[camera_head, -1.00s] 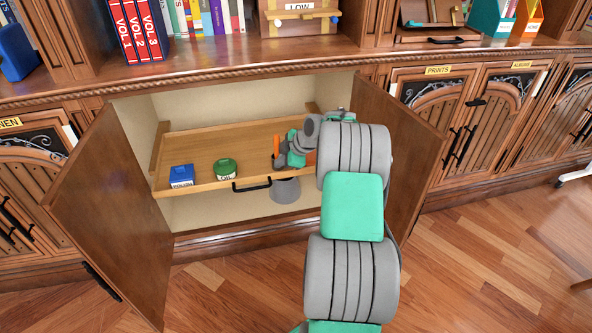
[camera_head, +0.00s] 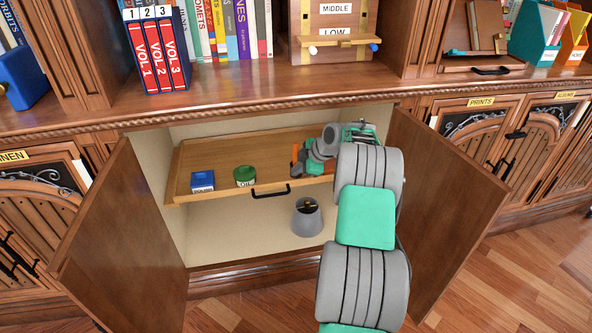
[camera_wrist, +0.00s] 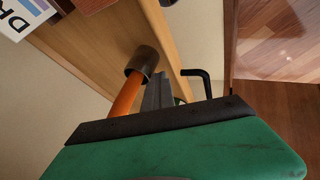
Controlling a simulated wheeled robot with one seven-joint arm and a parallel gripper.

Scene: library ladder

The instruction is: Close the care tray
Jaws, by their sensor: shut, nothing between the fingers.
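The care tray (camera_head: 218,158) is a shallow wooden pull-out tray inside the open cabinet, still partly out. Its black bar handle (camera_head: 270,193) is on the front edge and also shows in the wrist view (camera_wrist: 206,80). A blue tin (camera_head: 203,181) and a green tin (camera_head: 244,176) stand in it. My gripper (camera_head: 300,163) is at the tray's right part; in the wrist view its fingers (camera_wrist: 157,93) are together and empty, left of the handle. An orange rod with a dark end (camera_wrist: 128,92) lies beside the fingers. Whether the fingers touch the tray is unclear.
The left cabinet door (camera_head: 122,245) and right cabinet door (camera_head: 445,205) stand wide open, my arm between them. A grey pot-like object (camera_head: 307,217) stands on the cabinet floor under the tray. Books (camera_head: 158,55) and a box (camera_head: 335,30) stand on the ledge above.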

